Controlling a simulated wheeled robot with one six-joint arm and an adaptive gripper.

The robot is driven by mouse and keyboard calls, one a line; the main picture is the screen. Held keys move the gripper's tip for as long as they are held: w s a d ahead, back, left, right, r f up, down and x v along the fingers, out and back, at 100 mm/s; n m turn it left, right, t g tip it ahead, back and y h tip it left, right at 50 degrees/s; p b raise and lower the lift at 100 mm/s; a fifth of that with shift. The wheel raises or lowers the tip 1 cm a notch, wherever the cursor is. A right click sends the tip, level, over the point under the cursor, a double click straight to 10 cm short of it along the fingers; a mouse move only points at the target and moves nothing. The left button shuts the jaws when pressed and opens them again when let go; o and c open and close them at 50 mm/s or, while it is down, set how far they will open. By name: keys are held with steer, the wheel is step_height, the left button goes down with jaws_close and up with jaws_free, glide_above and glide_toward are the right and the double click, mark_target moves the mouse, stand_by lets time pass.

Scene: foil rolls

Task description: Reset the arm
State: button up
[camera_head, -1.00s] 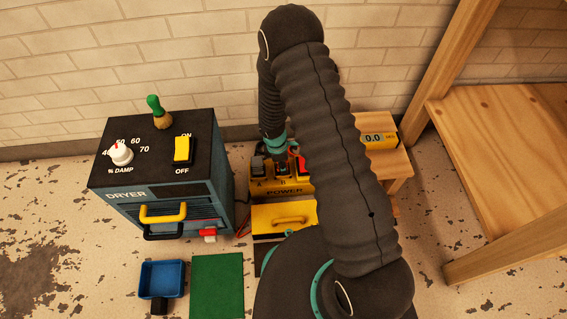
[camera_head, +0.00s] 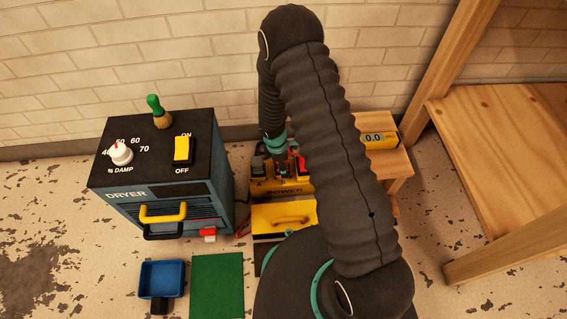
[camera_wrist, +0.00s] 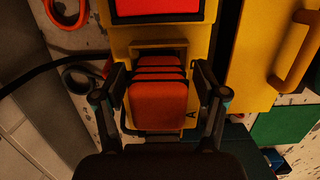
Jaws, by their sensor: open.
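My gripper shows in the wrist view (camera_wrist: 161,105) with its two dark fingers apart. An orange-red block with dark ribs (camera_wrist: 158,100) lies between the fingers, in a yellow frame; I cannot tell whether the fingers touch it. In the head view my arm's end is just above the yellow power box (camera_head: 285,215), over its row of switches. The gripper's tips are small and partly hidden there.
A blue tray (camera_head: 161,278) and a green mat (camera_head: 217,285) lie in front. A wooden stand (camera_head: 500,160) is at the right. A display (camera_head: 378,137) sits behind my arm.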

steer(key=shift+r+p, duration=3)
steer(key=shift+r, duration=0.95)
steer(key=shift+s+d+m, duration=0.25)
steer(key=shift+s+m, duration=0.1)
steer(key=shift+m, duration=0.35)
steer(key=s+d+r+m+t, duration=0.2)
steer(key=s+r+m, duration=0.3)
steer(key=r, duration=1)
steer(key=s+d+r+m+t+y, duration=0.1)
steer(key=s+d+r+m, duration=0.3)
steer(key=s+r, duration=0.6)
steer(key=s+d+r+m+t, duration=0.2)
steer(key=s+d+r+m, duration=0.2)
steer(key=r, duration=1.7)
steer(key=shift+s+r+m+t+y, duration=0.3)
steer(key=shift+s+m+y, duration=0.1)
steer(key=shift+s+m, duration=1.45)
